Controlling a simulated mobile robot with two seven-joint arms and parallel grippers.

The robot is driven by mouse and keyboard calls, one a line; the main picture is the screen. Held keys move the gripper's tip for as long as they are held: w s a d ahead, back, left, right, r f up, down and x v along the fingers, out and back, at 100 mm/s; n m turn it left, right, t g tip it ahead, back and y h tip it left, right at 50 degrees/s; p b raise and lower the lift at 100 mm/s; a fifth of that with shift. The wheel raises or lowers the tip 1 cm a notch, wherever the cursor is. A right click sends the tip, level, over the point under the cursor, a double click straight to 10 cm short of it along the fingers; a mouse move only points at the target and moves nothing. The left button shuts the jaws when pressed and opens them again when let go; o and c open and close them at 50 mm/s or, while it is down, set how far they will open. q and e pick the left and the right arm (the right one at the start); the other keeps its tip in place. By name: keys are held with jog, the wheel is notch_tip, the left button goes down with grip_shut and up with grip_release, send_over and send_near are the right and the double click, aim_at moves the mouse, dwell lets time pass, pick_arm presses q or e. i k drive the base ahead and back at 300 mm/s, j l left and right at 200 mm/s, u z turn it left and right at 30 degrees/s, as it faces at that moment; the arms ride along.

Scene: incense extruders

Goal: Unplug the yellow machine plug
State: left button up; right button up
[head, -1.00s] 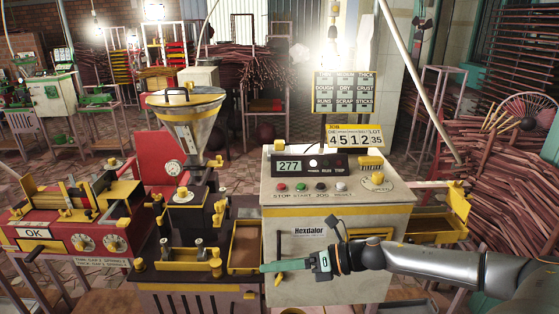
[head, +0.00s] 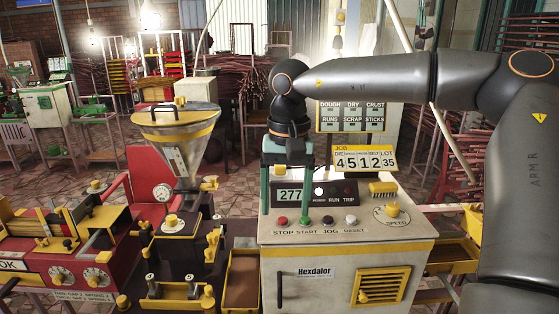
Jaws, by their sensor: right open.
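The cream Hexdalor machine cabinet (head: 335,255) stands at the centre right. A yellow ribbed block (head: 383,189) sits at the back right of its sloped top, above the yellow speed knob (head: 393,211); I cannot tell whether this block is the yellow plug. My right gripper (head: 286,205) points down with its two green fingers apart, in front of the 277 display (head: 290,195). It is empty and left of the yellow block. It hides part of the display. My left gripper is not in view.
Stop, start, jog and reset buttons (head: 327,219) line the panel below my right gripper. The job counter sign (head: 364,160) stands behind. A funnel machine (head: 176,140) and a red machine (head: 75,265) stand left. A yellow tray (head: 453,250) is at the right.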

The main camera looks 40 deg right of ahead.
aim_at(278, 169)
jog(key=i+l, duration=0.4)
jog(key=l, duration=0.15)
jog(key=i+l, duration=0.45)
